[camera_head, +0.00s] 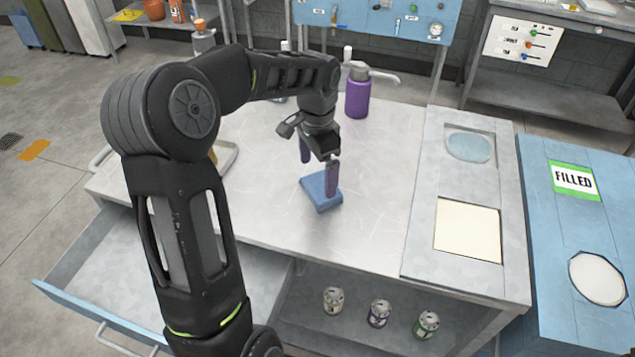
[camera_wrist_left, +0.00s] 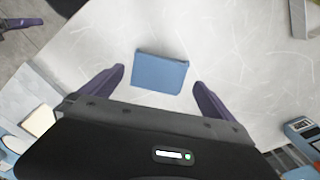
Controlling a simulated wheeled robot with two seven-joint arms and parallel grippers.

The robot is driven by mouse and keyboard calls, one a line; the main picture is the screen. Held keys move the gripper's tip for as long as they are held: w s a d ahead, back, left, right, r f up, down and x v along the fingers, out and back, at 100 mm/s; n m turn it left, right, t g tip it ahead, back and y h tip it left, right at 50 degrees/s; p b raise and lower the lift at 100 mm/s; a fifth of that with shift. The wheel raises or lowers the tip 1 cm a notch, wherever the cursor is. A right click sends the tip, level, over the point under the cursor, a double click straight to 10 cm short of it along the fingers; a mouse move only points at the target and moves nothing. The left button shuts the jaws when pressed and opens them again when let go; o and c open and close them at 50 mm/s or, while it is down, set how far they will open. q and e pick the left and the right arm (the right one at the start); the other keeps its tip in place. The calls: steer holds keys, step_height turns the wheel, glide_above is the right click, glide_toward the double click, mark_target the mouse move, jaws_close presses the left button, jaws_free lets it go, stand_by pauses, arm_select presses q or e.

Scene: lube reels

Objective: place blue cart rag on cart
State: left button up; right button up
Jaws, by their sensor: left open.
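The blue rag (camera_head: 322,192) is a folded blue square lying on the grey cart top (camera_head: 375,190). In the left wrist view the rag (camera_wrist_left: 161,71) lies beyond and between my left fingertips, not between the finger pads. My left gripper (camera_head: 318,170) is open, pointing down just above the rag, with purple fingers. In the left wrist view the left gripper (camera_wrist_left: 157,76) has both fingers wide apart with nothing held. My right gripper does not show in the head view; a dark shape at the top left of the wrist view is unclear.
A purple pump bottle (camera_head: 357,97) stands behind the gripper. A tray (camera_head: 228,158) lies left of it. An open drawer (camera_head: 90,255) juts out front left. Several small cans (camera_head: 379,313) sit on the lower shelf. A blue unit (camera_head: 560,230) marked FILLED stands at right.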

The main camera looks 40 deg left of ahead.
mark_target(318, 188)
arm_select(q)
step_height(318, 188, up, 7)
steer(key=shift+f, duration=0.15)
steer(key=shift+f, duration=0.1)
stand_by(0.6)
